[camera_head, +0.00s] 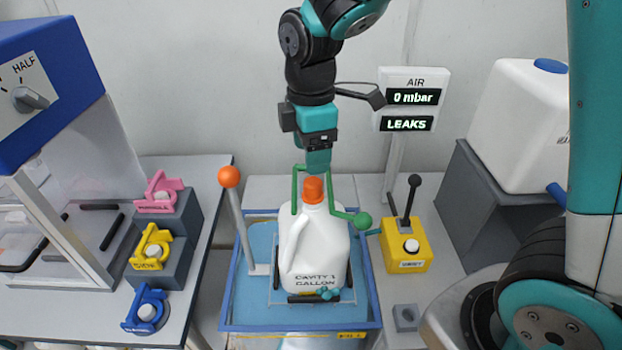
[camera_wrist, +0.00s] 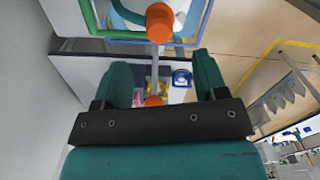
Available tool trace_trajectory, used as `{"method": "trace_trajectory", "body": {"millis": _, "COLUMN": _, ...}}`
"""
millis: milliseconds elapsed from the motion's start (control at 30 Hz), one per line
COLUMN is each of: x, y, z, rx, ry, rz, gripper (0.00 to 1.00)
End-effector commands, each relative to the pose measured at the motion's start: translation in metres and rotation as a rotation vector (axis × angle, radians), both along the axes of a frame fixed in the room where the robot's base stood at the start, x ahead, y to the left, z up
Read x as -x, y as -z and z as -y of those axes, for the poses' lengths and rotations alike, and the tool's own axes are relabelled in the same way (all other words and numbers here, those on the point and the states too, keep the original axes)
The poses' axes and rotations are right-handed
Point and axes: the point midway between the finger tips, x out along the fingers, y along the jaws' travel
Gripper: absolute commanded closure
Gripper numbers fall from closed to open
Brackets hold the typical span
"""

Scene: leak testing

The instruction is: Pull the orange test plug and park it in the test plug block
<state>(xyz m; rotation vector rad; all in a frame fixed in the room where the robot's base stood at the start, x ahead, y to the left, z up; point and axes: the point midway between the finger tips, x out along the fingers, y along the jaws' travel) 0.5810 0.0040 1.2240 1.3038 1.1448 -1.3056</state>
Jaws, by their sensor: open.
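The orange test plug (camera_head: 313,190) sits on top of the white bottle (camera_head: 318,255), which stands upright in the blue-rimmed tray; the wrist view shows the plug (camera_wrist: 159,18) too. My gripper (camera_head: 318,168) is just above the plug in the head view, apart from it as far as I can tell. In the wrist view my gripper (camera_wrist: 158,62) has its two teal fingers spread and empty, with the plug beyond their tips. A small grey block (camera_head: 405,318) with a round recess lies at the lower right; it looks like the test plug block, and its recess looks empty.
A green frame (camera_head: 331,185) stands around the bottle neck. An orange-ball lever (camera_head: 229,177) rises to its left. A yellow box (camera_head: 404,252) with a black lever stands right. The sign (camera_head: 410,98) reads 0 mbar and LEAKS. Pink, yellow and blue devices line the left table.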

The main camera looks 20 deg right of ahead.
Motion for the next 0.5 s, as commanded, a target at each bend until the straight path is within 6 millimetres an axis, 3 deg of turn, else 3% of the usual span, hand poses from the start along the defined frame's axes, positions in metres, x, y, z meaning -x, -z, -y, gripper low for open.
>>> {"method": "trace_trajectory", "body": {"millis": 200, "x": 0.001, "y": 0.044, "z": 0.000, "rx": 0.002, "ry": 0.001, "rz": -0.006, "gripper": 0.34}}
{"method": "trace_trajectory", "body": {"millis": 500, "x": 0.000, "y": 0.079, "z": 0.000, "rx": 0.000, "ry": 0.001, "rz": -0.001, "gripper": 0.34}}
